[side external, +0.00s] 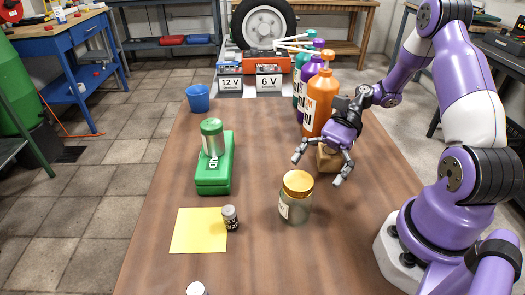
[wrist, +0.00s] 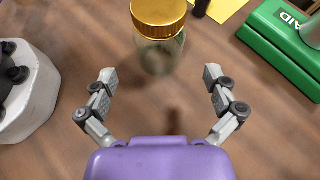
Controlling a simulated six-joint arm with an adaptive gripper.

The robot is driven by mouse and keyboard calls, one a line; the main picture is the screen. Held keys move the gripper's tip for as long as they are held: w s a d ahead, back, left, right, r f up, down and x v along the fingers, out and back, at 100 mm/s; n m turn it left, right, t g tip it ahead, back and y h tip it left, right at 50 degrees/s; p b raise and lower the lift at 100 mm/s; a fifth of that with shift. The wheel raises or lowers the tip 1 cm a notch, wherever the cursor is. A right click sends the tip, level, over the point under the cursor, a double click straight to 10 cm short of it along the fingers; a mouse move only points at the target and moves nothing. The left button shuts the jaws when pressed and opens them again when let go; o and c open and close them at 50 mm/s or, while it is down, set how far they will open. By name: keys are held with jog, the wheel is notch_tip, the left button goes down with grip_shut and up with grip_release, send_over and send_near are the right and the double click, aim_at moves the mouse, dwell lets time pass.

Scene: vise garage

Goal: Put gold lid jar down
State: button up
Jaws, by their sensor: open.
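The gold lid jar (side external: 296,197) stands upright on the wooden table, a glass jar with a gold lid and a pale label. It also shows at the top of the wrist view (wrist: 159,40). My gripper (side external: 320,170) is open and empty, behind the jar in the side view. In the wrist view my two fingers (wrist: 158,77) are spread wide, with the jar just beyond the gap between them. The fingers do not touch the jar.
A green first aid box (side external: 214,180) with a can (side external: 212,137) on it stands left. A small dark jar (side external: 230,218) is at the yellow sheet (side external: 195,232). A cardboard box (side external: 328,160) and orange bottle (side external: 320,100) stand behind my gripper. Free table lies around the gold lid jar.

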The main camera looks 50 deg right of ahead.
aim_at(296, 199)
jog(key=shift+s+f+m+y, duration=0.1)
jog(key=shift+m+y, duration=0.2)
jog(key=shift+a+f, duration=0.1)
jog(key=shift+a, duration=0.1)
jog(key=x, duration=0.7)
jog(key=c, duration=1.4)
